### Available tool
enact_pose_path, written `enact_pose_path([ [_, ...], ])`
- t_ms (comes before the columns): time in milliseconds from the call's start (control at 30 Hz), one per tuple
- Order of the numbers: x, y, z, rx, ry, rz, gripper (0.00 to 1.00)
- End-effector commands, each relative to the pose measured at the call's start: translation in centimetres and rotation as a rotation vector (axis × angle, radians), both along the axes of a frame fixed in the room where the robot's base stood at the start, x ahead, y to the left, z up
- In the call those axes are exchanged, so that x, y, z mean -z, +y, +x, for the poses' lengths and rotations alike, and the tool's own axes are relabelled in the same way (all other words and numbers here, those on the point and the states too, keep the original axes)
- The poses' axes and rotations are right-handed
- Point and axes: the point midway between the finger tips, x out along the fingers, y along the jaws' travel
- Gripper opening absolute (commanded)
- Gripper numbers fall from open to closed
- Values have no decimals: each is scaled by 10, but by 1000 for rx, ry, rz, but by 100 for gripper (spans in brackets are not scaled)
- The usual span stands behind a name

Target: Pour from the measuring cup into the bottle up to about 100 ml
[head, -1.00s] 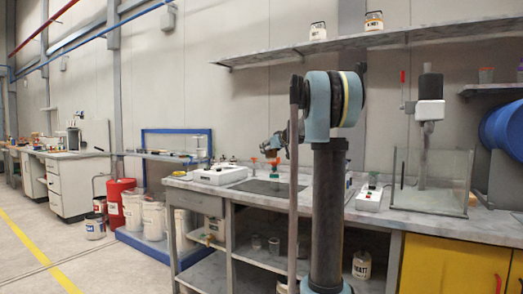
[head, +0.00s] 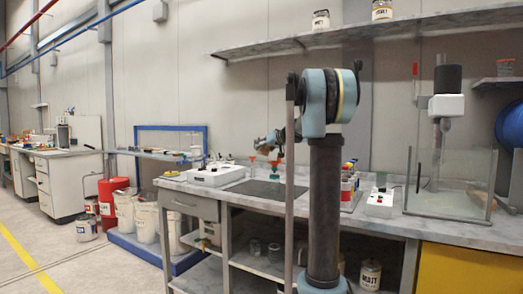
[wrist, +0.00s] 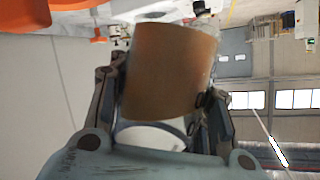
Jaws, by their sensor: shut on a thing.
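My gripper (wrist: 165,105) is shut on a brown, smooth-sided cylindrical vessel (wrist: 168,70) in the wrist view, a finger on each side of it. I cannot tell for sure whether this is the measuring cup. Its upper edge in that view is curved, with something clear and blurred beside it at the right. In the head view my gripper (head: 268,148) is small, over the bench near a tiny red-orange part, and the held vessel is not clear there. The receiving bottle and any 100 ml mark cannot be made out.
The marbled bench (head: 385,220) carries a white device (head: 214,176), a dark plate (head: 255,188), small coloured containers (head: 350,180) behind my column, a white control box (head: 380,203) and a glass tank (head: 450,190). A shelf (head: 360,32) with jars is above. Orange parts (wrist: 85,30) show in the wrist view.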

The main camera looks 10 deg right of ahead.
Motion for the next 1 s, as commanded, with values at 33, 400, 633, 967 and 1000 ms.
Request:
enact_pose_path([
  [33, 1, -1, 0, 2, 21, 42, 8],
  [400, 16, 0, -2, 4, 100, 193, 8],
  [633, 25, 2, -3, 4, 151, 289, 8],
  [967, 28, 3, -3, 5, 176, 339, 8],
  [1000, 28, 3, -3, 5, 181, 348, 8],
])
